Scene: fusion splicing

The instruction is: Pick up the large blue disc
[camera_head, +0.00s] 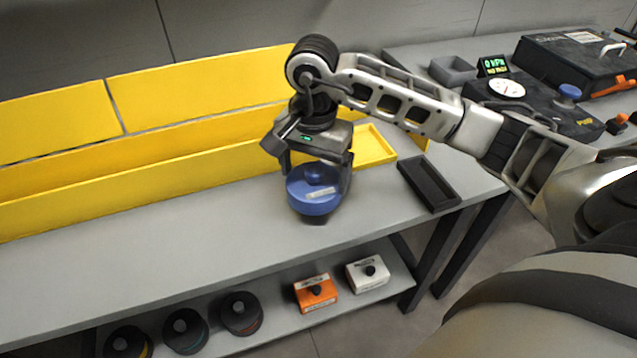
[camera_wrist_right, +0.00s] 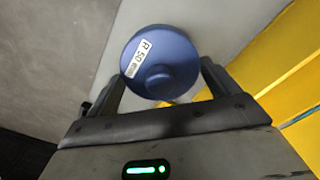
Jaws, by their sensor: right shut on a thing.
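The large blue disc (camera_head: 313,197) has a knob on top and a white label. It is between the fingers of my right gripper (camera_head: 318,172), over the front part of the grey bench. In the right wrist view the disc (camera_wrist_right: 160,60) sits between the two dark fingertips of the right gripper (camera_wrist_right: 162,85), and its label reads "R 50". The right gripper is shut on it. A dark shape shows just under the disc; I cannot tell whether the disc touches the bench. My left gripper is not in view.
A yellow tray (camera_head: 372,146) and a black tray (camera_head: 429,184) lie right of the disc. Yellow bins (camera_head: 150,170) line the bench's back. The lower shelf (camera_head: 273,303) holds dark discs, an orange box (camera_head: 316,292) and a white box (camera_head: 368,273). The bench (camera_head: 130,255) is clear at left.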

